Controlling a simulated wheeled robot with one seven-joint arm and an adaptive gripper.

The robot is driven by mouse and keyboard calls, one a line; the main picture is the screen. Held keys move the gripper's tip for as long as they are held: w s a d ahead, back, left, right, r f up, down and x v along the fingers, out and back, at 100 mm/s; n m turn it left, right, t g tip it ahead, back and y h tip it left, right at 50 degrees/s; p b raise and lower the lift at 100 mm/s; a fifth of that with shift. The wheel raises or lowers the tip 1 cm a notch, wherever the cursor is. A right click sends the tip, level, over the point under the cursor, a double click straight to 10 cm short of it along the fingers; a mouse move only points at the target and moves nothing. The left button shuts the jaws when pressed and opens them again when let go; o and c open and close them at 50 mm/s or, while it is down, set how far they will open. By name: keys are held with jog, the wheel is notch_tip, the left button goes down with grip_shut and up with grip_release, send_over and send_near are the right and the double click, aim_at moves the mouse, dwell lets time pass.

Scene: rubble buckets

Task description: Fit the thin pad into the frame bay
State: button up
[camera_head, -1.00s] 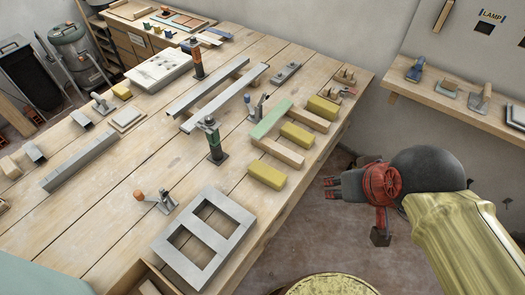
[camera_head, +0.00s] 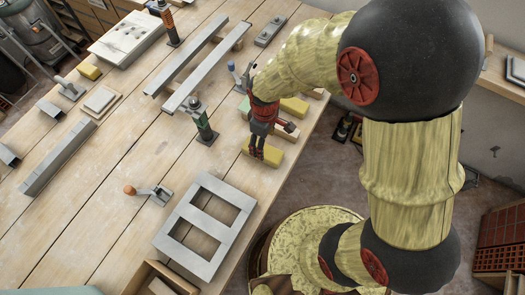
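The grey frame (camera_head: 243,201) with two open, empty bays lies flat near the front of the bench. A yellow pad (camera_head: 272,156) lies on the bench behind and right of it. Another yellow pad (camera_head: 295,106) lies farther back; which pad is the thin one I cannot tell. My gripper (camera_head: 257,154) points down at the nearest yellow pad, its fingertips overlapping the pad in the picture. I cannot tell whether the fingers touch it or how far apart they are. My arm and gripper hide most of the other blocks there.
A green-and-black upright clamp (camera_head: 205,127) stands just left of my gripper. An orange-knobbed toggle clamp (camera_head: 150,191) sits left of the frame. Two long metal rails (camera_head: 205,70) lie behind. An open wooden box (camera_head: 160,280) is at the front edge.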

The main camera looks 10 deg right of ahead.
jog(key=f, duration=0.2)
jog(key=f+b, duration=0.1)
jog(key=f, duration=0.2)
jog(key=f+b, duration=0.1)
jog(key=f, duration=0.1)
jog(key=shift+w+a+f, duration=0.2)
jog(key=shift+w+f, duration=0.05)
jog(key=c, duration=1.2)
jog(key=shift+r, duration=0.15)
jog(key=shift+c, duration=0.2)
